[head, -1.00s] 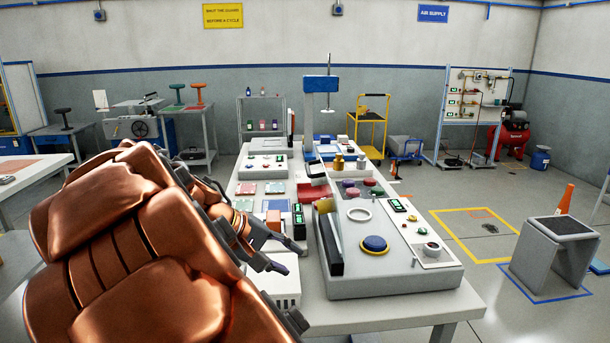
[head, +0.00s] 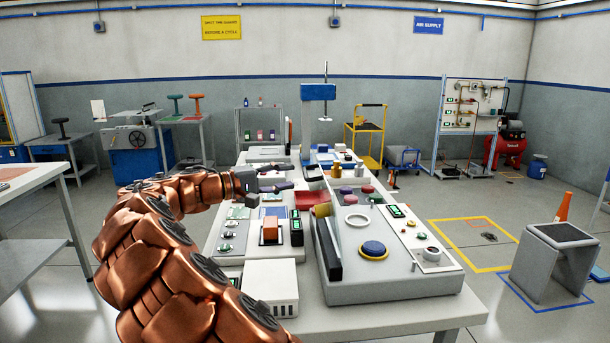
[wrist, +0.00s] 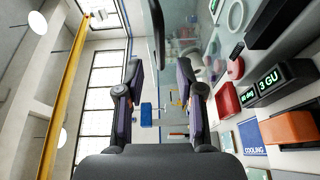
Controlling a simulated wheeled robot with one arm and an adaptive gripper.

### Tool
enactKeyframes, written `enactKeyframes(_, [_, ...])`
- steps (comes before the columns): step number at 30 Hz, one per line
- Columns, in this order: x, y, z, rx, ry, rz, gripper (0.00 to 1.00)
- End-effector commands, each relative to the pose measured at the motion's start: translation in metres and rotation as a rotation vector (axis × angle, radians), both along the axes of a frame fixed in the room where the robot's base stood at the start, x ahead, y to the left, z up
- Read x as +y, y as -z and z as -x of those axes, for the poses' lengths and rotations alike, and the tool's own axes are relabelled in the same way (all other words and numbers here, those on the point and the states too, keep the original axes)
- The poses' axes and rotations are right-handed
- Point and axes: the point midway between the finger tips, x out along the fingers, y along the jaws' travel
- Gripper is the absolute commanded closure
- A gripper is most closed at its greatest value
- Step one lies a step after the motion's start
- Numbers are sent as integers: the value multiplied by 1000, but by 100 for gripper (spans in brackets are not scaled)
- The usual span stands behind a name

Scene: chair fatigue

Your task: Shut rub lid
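My gripper (head: 279,177) reaches out above the left part of the bench, its two fingers apart and nothing between them. In the wrist view the fingers (wrist: 164,100) are also spread, with a gap between them. No lid is plainly marked. A clear pane (wrist: 185,45) shows beyond the fingers in the wrist view; I cannot tell whether it is the rub lid. In the head view a dark upright panel (head: 328,248) stands at the left side of the large grey console (head: 395,288). I see no contact between my gripper and either panel.
An orange block (head: 270,229), a display box (head: 297,226) and a red piece (head: 310,199) sit near my gripper. A white vented box (head: 271,286) stands at the bench front. A blue-topped column (head: 318,91) rises behind.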

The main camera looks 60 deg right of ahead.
Motion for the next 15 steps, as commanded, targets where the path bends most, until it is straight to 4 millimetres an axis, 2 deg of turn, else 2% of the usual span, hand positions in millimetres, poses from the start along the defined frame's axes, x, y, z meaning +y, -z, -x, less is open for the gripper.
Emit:
enactKeyframes(6, [-29,0,18,-1,4,-3,63])
enactKeyframes(15, [-51,1,28,-3,-1,-3,63])
